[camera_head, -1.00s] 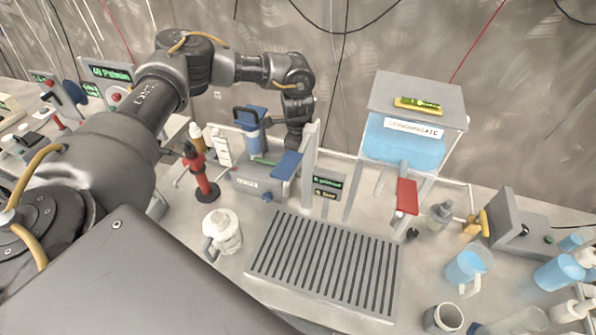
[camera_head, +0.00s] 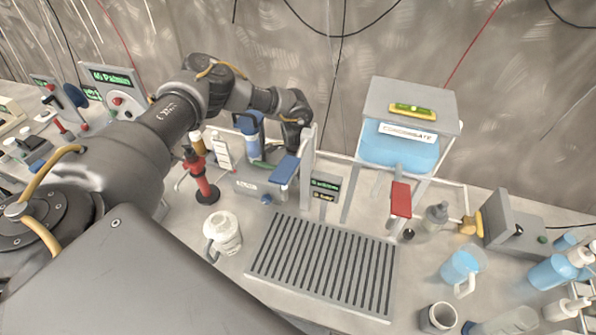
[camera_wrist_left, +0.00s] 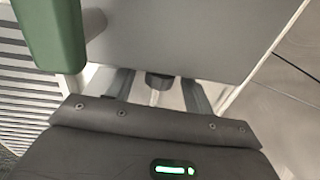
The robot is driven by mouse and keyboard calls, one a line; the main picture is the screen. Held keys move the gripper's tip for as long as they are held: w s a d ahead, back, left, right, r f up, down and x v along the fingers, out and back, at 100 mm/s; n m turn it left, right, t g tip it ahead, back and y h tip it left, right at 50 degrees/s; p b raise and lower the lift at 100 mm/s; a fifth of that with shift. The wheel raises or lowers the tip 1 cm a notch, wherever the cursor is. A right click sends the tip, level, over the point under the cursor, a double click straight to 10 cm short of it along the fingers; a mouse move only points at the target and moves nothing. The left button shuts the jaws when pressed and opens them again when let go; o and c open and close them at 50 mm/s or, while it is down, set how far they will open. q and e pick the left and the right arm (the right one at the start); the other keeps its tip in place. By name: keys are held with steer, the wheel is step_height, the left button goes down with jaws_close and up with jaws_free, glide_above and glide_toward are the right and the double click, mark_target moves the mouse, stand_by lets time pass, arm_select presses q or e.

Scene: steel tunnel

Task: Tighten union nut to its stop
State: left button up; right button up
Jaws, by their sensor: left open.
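My left gripper (camera_head: 291,142) reaches down behind the grey bench unit with blue levers (camera_head: 262,180), beside its upright post; its fingertips are mostly hidden in the head view. In the left wrist view the two dark fingers (camera_wrist_left: 157,92) are apart. Between them shows a small dark nut-like part (camera_wrist_left: 159,80) with a pale stem, partly covered by a large grey panel (camera_wrist_left: 180,35). I cannot tell whether the fingers touch it. I cannot pick out the union nut in the head view. My right gripper is not in view.
A slotted drain grate (camera_head: 325,262) lies in front, with a white jug (camera_head: 222,233) to its left. A red stand (camera_head: 200,178) is left of the unit. A blue tank on a frame (camera_head: 400,145) stands right. In the wrist view a green part (camera_wrist_left: 50,32) is close at left.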

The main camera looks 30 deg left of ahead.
arm_select(q)
steer(key=shift+c, duration=0.4)
steer(key=c, duration=0.9)
steer(key=shift+w+a+f+g+b, duration=0.1)
steer(key=shift+w+f+g+b, duration=0.15)
steer(key=shift+b, duration=0.4)
steer(key=shift+s+r+g+b, duration=0.1)
steer(key=shift+r+g+b, duration=0.1)
steer(key=shift+g+b, duration=0.25)
steer(key=shift+r, duration=0.1)
steer(key=o, duration=1)
